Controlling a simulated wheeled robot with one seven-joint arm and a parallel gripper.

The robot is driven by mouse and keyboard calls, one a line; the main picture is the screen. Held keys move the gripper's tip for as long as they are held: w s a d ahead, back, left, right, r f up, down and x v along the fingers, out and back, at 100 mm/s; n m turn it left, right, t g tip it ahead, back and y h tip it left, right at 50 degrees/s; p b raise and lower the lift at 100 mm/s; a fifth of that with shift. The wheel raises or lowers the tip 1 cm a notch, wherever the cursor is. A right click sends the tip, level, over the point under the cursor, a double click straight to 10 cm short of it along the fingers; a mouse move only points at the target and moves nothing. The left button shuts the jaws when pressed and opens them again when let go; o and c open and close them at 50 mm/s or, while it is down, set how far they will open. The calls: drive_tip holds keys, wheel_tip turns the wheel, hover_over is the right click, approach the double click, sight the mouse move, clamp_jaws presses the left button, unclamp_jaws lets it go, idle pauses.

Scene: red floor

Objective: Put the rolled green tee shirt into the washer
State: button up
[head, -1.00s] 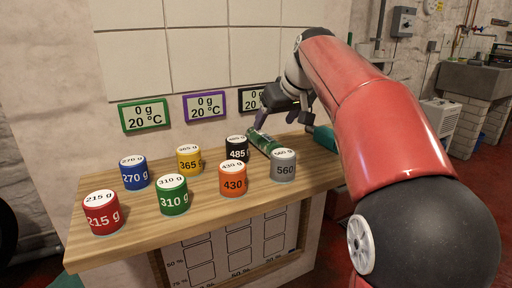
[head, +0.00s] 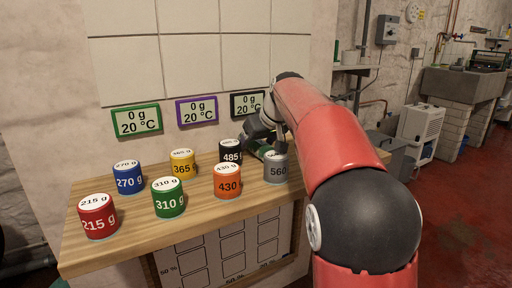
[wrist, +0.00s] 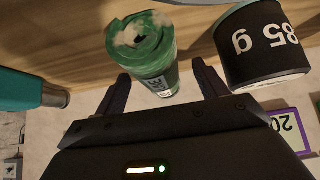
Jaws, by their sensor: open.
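The rolled green tee shirt (wrist: 150,50), with pale patches on its end, lies on the wooden shelf. In the head view only a green part of it (head: 262,149) shows behind the grey 560 can, under my gripper (head: 262,126). In the wrist view the dark fingers of my gripper (wrist: 163,84) are apart, one on each side of the roll. I cannot tell whether either finger touches it. I cannot make out a washer for certain in either view.
The grey 560 can (head: 276,169) and black 485 can (head: 230,151) stand close to the roll. Several other coloured cans fill the left of the wooden shelf (head: 110,255). A teal object (wrist: 30,90) lies at the left in the wrist view. Open red floor (head: 460,215) is at the right.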

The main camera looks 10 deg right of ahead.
drive_tip(key=c, duration=1.2)
drive_tip(key=shift+r, duration=0.1)
